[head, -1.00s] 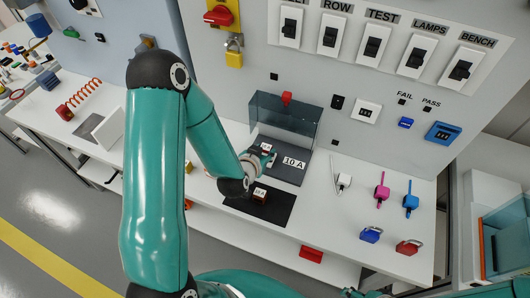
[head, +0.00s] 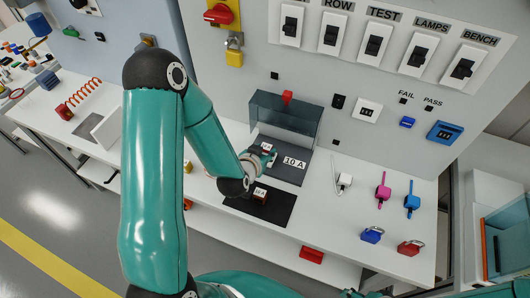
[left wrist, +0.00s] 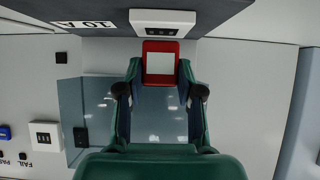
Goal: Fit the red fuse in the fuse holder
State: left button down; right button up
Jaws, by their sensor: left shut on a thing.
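My left gripper (head: 262,158) is over the dark panel in front of the clear shield. It is shut on the red fuse, which shows in the left wrist view (left wrist: 146,48) as a red block with a pale face between the two fingers. The white fuse holder (left wrist: 162,18) stands on the dark panel beside the "10 A" label (head: 294,162). In the head view the gripper mostly hides the holder.
The clear shield (head: 288,116) stands behind the panel. A white, a pink (head: 382,191) and a blue item stand to the right, with two padlocks (head: 371,235) in front.

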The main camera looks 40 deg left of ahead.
pick_arm(q)
jog(key=shift+b, duration=0.3)
dwell(0.9)
jog(key=shift+f+b, duration=0.6)
jog(key=shift+b, duration=0.1)
jog(key=c, duration=0.7)
grip_release()
jog(key=shift+o, duration=0.2)
jog(key=shift+r, duration=0.2)
notch_tip(320, 180, up, 10)
jog(key=shift+f, duration=0.2)
